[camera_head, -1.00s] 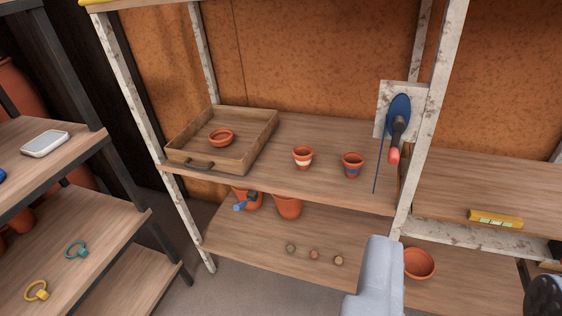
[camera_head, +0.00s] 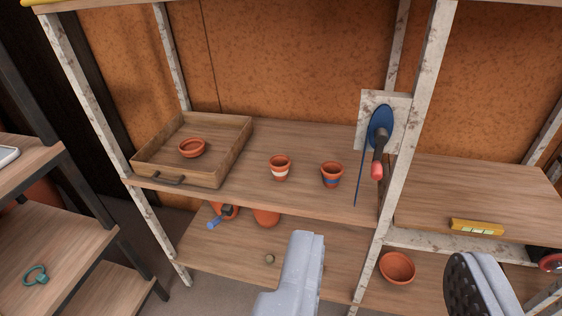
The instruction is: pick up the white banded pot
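The white banded pot (camera_head: 280,168) is a small terracotta pot with a white band. It stands upright on the upper wooden shelf, right of the tray. A similar pot with a blue band (camera_head: 331,175) stands just to its right. My gripper (camera_head: 388,290) shows at the bottom of the view, its two grey fingers wide apart with nothing between them. It is in front of the shelves, lower in the picture and right of the white banded pot, not touching it.
A wooden tray (camera_head: 206,178) holding a terracotta bowl (camera_head: 192,148) is at left. A crank with a blue disc (camera_head: 380,128) is on the right post (camera_head: 421,95). The lower shelf holds pots, a small ball (camera_head: 270,258) and a bowl (camera_head: 397,268). A yellow level (camera_head: 477,227) lies right.

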